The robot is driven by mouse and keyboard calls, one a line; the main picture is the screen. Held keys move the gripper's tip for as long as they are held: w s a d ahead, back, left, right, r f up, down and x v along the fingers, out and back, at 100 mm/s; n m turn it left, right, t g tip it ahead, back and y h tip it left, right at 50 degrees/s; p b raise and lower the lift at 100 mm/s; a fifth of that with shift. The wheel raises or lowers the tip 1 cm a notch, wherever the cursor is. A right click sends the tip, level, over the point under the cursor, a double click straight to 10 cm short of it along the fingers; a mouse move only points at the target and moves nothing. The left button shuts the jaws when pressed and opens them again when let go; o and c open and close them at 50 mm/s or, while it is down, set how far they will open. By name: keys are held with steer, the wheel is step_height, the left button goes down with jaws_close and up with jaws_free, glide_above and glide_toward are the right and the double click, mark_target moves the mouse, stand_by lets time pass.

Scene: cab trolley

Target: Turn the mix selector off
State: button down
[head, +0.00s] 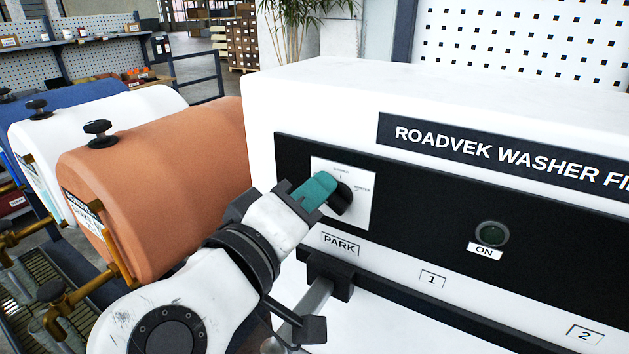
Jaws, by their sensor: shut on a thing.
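The mix selector is a black rotary knob (342,198) on a white square plate (360,209) with small print around it, on the black front panel of the white washer filler (440,150). Words on the plate are too small to read surely. My gripper (328,187), with teal fingers, reaches in from the lower left and is shut on the knob. The fingers cover part of the knob and the plate, so the knob's exact pointing is hidden.
Orange (160,175), white and blue tanks with brass taps stand left.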

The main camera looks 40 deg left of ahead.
steer(key=shift+f+n, duration=0.1)
steer(key=shift+n, duration=0.2)
steer(key=c, duration=1.2)
jaws_free()
steer(key=shift+o, duration=0.2)
steer(key=b+v, duration=0.2)
steer(key=v, duration=0.9)
steer(key=shift+b, duration=0.4)
